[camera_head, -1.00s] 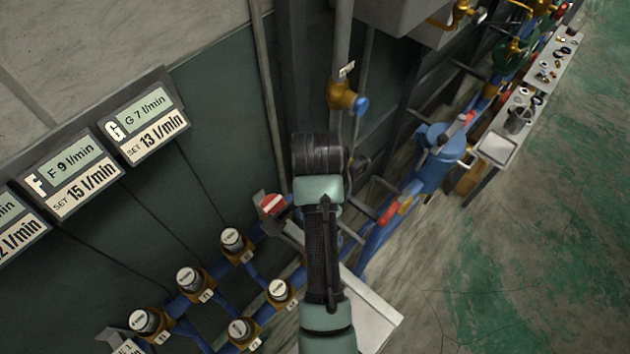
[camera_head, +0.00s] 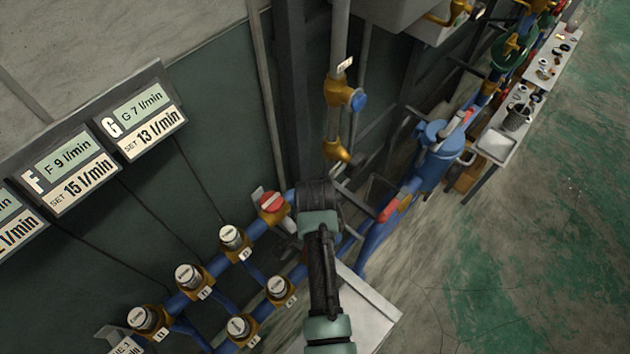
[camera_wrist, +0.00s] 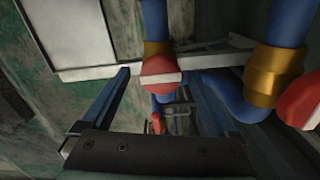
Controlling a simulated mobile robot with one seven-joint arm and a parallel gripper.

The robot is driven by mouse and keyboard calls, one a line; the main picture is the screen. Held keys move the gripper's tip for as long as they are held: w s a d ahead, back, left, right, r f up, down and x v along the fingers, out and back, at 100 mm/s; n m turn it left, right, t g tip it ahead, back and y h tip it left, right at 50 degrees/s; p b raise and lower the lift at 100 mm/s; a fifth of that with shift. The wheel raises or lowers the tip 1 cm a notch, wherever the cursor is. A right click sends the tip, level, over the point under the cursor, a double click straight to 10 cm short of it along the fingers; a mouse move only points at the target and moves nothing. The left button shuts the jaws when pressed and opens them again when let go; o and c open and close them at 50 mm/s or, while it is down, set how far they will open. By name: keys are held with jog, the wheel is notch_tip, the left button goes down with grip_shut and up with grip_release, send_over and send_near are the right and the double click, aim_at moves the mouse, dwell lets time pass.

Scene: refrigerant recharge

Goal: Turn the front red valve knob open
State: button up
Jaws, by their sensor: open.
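In the wrist view a red valve knob (camera_wrist: 160,80) with a pale bar across its face sits on a brass fitting of a blue pipe. My gripper (camera_wrist: 159,71) is open, with one blue finger on each side of this knob in the picture; I cannot tell whether they touch it. A second red knob (camera_wrist: 301,104) shows at the right edge, outside the fingers. In the head view one red knob (camera_head: 271,202) is seen left of my arm. My gripper's fingers are hidden there behind my arm.
Blue pipes with several white-capped brass valves (camera_head: 187,276) run at lower left. A pale panel (camera_head: 370,308) lies just right of my arm. A blue vessel (camera_head: 437,158) and a bench (camera_head: 497,147) with small parts stand at right. The floor there is clear.

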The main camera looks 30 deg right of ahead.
jog(key=c, duration=1.4)
jog(key=shift+r+n, duration=0.1)
jog(key=shift+n, duration=0.2)
jog(key=n+p, duration=0.2)
jog(key=n, duration=0.1)
jog(key=shift+n, duration=0.4)
jog(key=n+p, duration=0.1)
jog(key=n, duration=0.3)
jog(key=shift+w+n, duration=0.1)
jog(key=shift+n, duration=0.2)
jog(key=n+p, duration=0.1)
jog(key=n, duration=0.3)
jog(key=shift+a+n+p, duration=0.1)
jog(key=shift+n+p, duration=0.3)
jog(key=shift+n, duration=2)
